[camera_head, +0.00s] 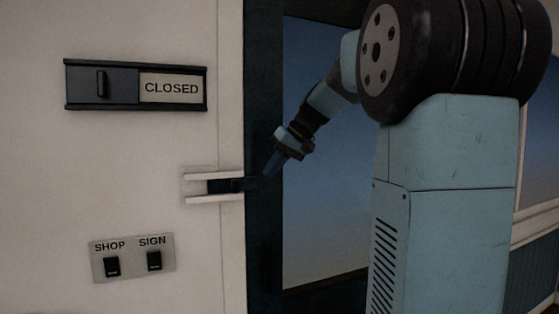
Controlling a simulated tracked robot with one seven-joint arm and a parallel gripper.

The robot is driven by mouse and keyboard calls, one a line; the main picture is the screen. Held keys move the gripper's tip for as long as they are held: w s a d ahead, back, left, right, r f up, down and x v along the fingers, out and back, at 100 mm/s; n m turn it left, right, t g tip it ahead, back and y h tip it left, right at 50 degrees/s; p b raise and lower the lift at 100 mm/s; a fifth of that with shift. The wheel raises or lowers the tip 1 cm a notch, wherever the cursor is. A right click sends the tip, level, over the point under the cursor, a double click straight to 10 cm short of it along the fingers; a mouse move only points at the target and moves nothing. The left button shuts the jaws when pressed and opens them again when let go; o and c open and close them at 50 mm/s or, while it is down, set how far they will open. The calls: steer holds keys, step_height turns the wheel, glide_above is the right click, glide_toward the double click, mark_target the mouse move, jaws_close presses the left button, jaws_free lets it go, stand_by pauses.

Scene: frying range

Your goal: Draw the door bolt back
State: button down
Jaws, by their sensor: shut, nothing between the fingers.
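The door bolt (222,186) is a dark bar lying level between two pale rails at the right edge of the white wall. Its right end reaches toward the dark upright frame (263,240) of the glazed door. My gripper (267,172) points down and left, with its fingers shut and empty. Its tips are close to the bolt's right end. I cannot tell whether they touch it. The far end of the bolt is dark and hard to make out against the frame.
A black slider panel reading CLOSED (172,88) is on the wall above the bolt. A plate with SHOP and SIGN switches (133,258) is below it. Blue glass (325,220) lies right of the frame. My arm and body fill the right side.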

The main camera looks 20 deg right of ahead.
mark_target(255, 181)
steer(key=x, duration=0.4)
steer(key=shift+w+a+f, duration=0.15)
steer(key=shift+a+f, duration=0.05)
steer(key=shift+f, duration=0.1)
steer(key=shift+a+r, duration=0.15)
steer(key=shift+a, duration=1.8)
